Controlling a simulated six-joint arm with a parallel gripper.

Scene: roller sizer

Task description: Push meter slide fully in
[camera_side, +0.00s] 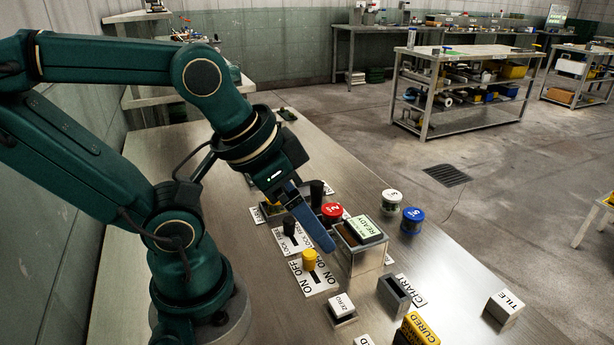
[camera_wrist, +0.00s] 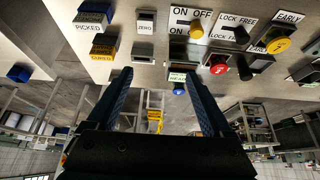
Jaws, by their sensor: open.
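A metal box unit with a green READY panel (camera_side: 364,227) stands near the middle of the table in the side view; the READY panel (camera_wrist: 178,77) is small in the wrist view. No part is clearly labelled as the meter slide, so I cannot tell which piece it is or how far in it sits. My gripper (camera_wrist: 158,73) is open, its two blue fingers wide apart with nothing between them. In the side view one blue finger (camera_side: 314,220) points down just left of the READY unit and hides part of it. Contact cannot be told.
Close by are a yellow ON/OFF knob (camera_side: 310,259), a black LOCK/FREE knob (camera_side: 290,226), and red (camera_side: 331,211), white (camera_side: 391,199) and blue (camera_side: 412,217) capped pieces. A grey CHART block (camera_side: 393,294), ZERO block (camera_side: 342,306) and TILE block (camera_side: 504,306) stand nearer the front.

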